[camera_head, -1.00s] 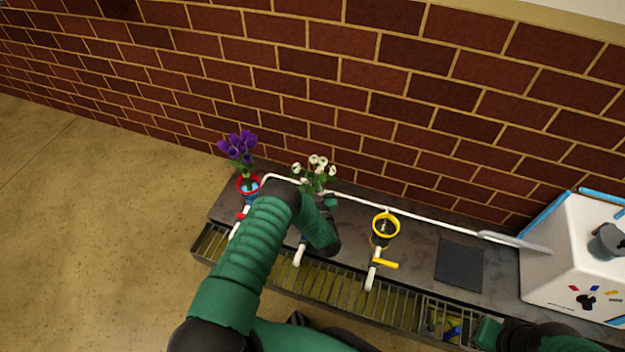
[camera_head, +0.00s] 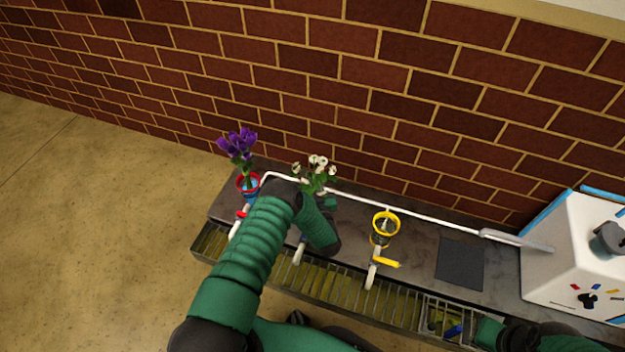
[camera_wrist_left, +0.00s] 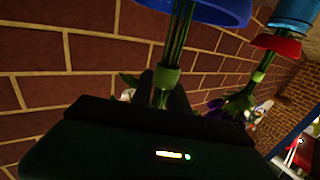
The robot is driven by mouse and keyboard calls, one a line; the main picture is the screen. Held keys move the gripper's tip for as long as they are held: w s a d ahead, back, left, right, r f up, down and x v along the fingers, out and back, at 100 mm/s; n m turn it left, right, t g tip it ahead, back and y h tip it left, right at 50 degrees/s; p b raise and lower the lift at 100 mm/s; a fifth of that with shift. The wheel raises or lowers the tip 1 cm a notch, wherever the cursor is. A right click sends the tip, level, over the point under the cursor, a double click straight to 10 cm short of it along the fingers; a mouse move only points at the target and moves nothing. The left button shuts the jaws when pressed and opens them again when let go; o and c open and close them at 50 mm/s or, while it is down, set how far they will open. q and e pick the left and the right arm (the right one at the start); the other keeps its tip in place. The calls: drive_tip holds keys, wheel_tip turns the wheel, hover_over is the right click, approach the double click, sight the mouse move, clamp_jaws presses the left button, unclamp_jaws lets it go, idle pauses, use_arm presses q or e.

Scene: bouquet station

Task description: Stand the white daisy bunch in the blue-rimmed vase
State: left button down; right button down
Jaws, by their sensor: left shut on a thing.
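The white daisy bunch (camera_head: 316,172) stands roughly upright, flowers up, above the middle of the shelf. My left gripper (camera_wrist_left: 165,88) is shut on its stems near the light green band. In the left wrist view, which is upside down, the stems (camera_wrist_left: 180,45) run to the blue rim of the vase (camera_wrist_left: 225,12) and overlap it. I cannot tell how deep they sit. In the head view my left arm hides that vase. My right arm comes in at the lower right, but its jaws cannot be made out.
Purple flowers (camera_head: 238,144) stand in a red-rimmed vase (camera_head: 247,186) at left. A yellow-rimmed vase (camera_head: 386,227) stands empty to the right. A white pipe (camera_head: 425,222) runs along the back near the brick wall. A dark mat (camera_head: 460,263) and white box (camera_head: 568,255) lie farther right.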

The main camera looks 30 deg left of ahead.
use_arm(q)
drive_tip(key=c, duration=1.2)
unclamp_jaws()
